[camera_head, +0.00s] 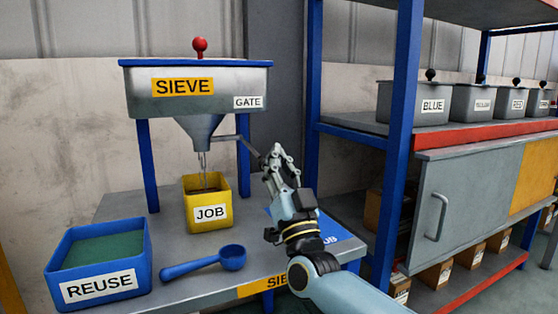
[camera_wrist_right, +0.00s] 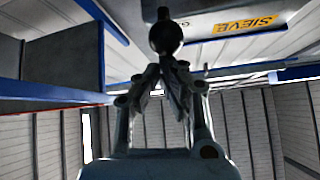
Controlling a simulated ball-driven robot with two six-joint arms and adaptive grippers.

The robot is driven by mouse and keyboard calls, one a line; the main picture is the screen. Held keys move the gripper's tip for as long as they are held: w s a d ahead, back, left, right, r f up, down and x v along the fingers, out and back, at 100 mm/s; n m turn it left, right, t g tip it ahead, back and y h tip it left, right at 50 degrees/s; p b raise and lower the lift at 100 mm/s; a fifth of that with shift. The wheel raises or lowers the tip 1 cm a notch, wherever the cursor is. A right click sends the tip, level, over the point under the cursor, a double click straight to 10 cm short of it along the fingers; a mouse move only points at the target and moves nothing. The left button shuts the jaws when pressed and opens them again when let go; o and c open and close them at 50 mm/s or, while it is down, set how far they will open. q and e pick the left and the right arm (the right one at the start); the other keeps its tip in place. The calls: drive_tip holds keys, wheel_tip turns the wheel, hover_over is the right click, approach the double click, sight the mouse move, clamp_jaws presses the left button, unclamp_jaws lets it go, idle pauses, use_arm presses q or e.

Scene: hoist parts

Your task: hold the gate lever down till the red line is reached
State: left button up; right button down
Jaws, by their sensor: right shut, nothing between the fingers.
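The grey sieve hopper (camera_head: 165,100) stands on blue legs, with a GATE label on its right front. The thin gate lever (camera_head: 232,138) runs right from the hopper's outlet and slopes down to my right gripper (camera_head: 277,155). In the right wrist view its dark round knob (camera_wrist_right: 165,35) appears at the tips of my shut, empty fingers (camera_wrist_right: 163,72); whether they touch is unclear. A thin stream (camera_head: 203,165) falls from the spout into the yellow JOB box (camera_head: 208,212). Some dark material shows inside it. I cannot make out a red line. My left gripper is out of view.
A blue REUSE bin (camera_head: 99,285) with green inside stands at the bench's front left. A blue scoop (camera_head: 205,262) lies beside it. A blue-posted shelf (camera_head: 395,140) with labelled grey bins stands at right, close to my right arm.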

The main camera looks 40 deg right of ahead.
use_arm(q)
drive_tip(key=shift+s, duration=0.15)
use_arm(e)
drive_tip(key=shift+f, duration=0.25)
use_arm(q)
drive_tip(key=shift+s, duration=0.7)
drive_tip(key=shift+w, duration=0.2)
